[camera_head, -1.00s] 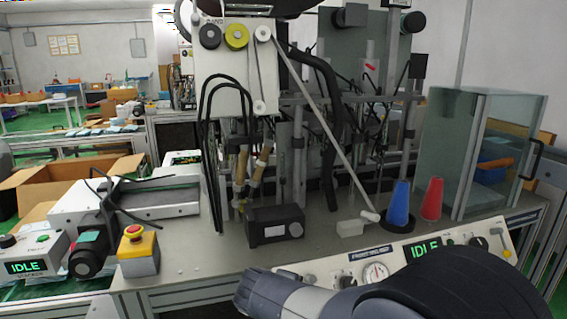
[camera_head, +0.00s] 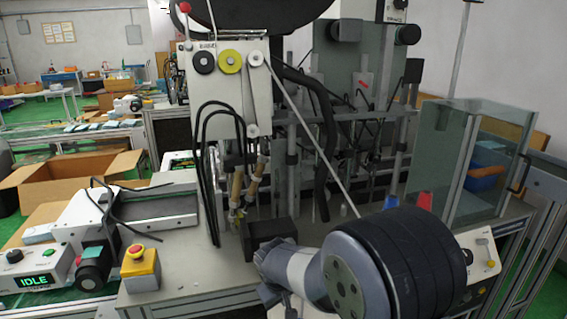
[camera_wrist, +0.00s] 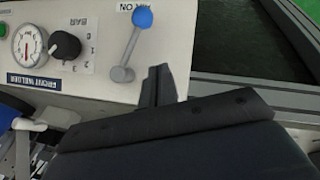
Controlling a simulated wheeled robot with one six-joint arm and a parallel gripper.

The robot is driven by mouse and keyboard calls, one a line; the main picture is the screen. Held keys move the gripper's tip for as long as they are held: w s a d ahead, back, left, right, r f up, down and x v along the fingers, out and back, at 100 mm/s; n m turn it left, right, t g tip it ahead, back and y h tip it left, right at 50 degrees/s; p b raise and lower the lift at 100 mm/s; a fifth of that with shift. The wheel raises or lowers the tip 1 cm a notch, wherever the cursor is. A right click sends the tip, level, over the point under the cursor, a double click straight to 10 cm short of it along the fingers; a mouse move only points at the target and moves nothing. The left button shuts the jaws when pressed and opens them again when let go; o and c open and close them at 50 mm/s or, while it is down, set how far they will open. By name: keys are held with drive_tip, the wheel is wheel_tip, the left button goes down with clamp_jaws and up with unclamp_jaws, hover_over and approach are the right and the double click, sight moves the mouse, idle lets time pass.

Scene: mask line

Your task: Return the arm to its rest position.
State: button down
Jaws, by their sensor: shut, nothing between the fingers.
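My arm fills the lower right of the head view, with a large dark ribbed joint and a grey and white link in front of the machine. My gripper (camera_wrist: 158,82) shows in the wrist view as dark fingers shut together with nothing between them. The fingers lie in front of the white control panel (camera_wrist: 100,75), close to a lever with a blue ball (camera_wrist: 142,18). I cannot tell from the view whether they touch it.
The panel also carries a gauge (camera_wrist: 29,45) and a black knob (camera_wrist: 65,45). A black box (camera_head: 268,234), an emergency stop (camera_head: 137,252) and a glass case (camera_head: 480,155) are nearby.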

drive_tip(key=shift+w+r+m+y+p, duration=0.5)
drive_tip(key=shift+w+r+m+p, duration=0.2)
drive_tip(key=shift+m+p, duration=0.3)
drive_tip(key=shift+w+r+m+g+y+p, duration=0.15)
drive_tip(key=shift+m+g+y+p, duration=0.2)
drive_tip(key=shift+m+p, duration=0.2)
drive_tip(key=shift+d, duration=0.1)
